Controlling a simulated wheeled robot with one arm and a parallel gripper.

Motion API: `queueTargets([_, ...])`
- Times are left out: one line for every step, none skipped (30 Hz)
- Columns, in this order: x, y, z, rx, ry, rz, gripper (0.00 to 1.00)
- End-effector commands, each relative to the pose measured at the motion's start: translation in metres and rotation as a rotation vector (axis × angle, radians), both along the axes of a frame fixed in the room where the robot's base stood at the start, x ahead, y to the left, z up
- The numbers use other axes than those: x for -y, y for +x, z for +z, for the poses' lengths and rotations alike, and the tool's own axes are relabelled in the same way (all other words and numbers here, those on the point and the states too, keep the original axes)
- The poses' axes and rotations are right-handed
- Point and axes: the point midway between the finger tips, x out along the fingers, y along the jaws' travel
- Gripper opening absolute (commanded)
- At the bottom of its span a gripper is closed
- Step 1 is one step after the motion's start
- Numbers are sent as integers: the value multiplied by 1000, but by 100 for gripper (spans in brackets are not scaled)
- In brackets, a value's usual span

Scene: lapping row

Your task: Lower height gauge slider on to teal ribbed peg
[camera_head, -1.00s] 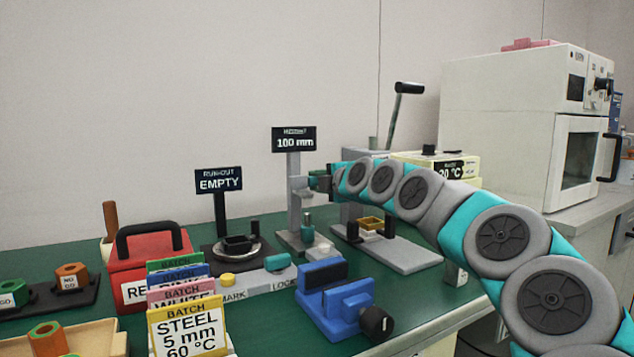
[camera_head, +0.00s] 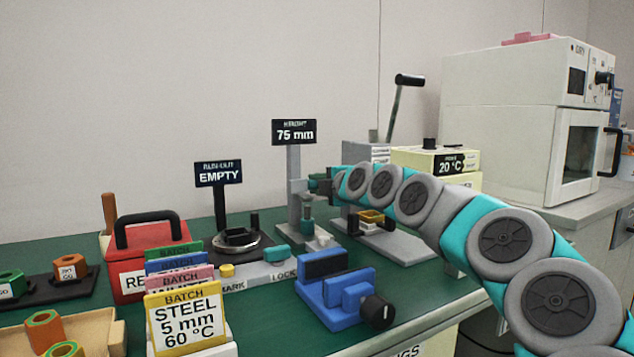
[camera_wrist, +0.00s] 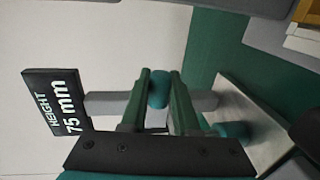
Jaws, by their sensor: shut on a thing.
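The height gauge (camera_head: 293,160) is a grey upright column whose black sign (camera_head: 294,131) reads 75 mm. Its grey slider (camera_head: 296,187) sits partway up the column. My gripper (camera_head: 318,185) is at the slider's right side. In the wrist view, its two green fingers (camera_wrist: 162,92) are shut on the round teal knob (camera_wrist: 158,88) of the slider. The teal ribbed peg (camera_head: 307,226) stands upright at the gauge's foot, below the slider, and shows in the wrist view (camera_wrist: 232,130) too. I cannot tell the exact gap between slider and peg.
A runout stand with a sign reading EMPTY (camera_head: 218,175) is left of the gauge. A blue vise (camera_head: 335,295) is in front. A lever press with a grey base (camera_head: 405,245) stands right, near my arm. Batch cards (camera_head: 187,325) and a red box (camera_head: 150,250) are at left.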

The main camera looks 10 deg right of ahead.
Motion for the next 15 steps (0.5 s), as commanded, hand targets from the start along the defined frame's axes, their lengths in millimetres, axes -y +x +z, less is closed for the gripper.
queueTargets([0, 0, -12, -1, -1, 1, 0])
queueTargets([0, 0, -14, -1, -1, 1, 0])
queueTargets([0, 0, -14, -1, -1, 1, 0])
queueTargets([0, 0, -14, -1, -1, 1, 0])
queueTargets([0, 0, -13, -1, -1, 1, 0])
queueTargets([0, 0, -12, -1, -1, 0, 0])
queueTargets([0, 0, -12, -1, -1, 1, 0])
queueTargets([0, 0, -12, -1, -1, 1, 0])
queueTargets([0, 0, -12, -1, -1, 1, 0])
queueTargets([0, 0, -12, -1, -1, 1, 0])
queueTargets([0, 0, -12, -1, -1, 1, 31])
queueTargets([0, 0, -12, -1, -1, 1, 35])
queueTargets([0, 0, -12, -1, 0, 0, 39])
queueTargets([0, 0, -12, -1, 0, 0, 42])
queueTargets([0, 0, -12, 0, 0, 0, 47])
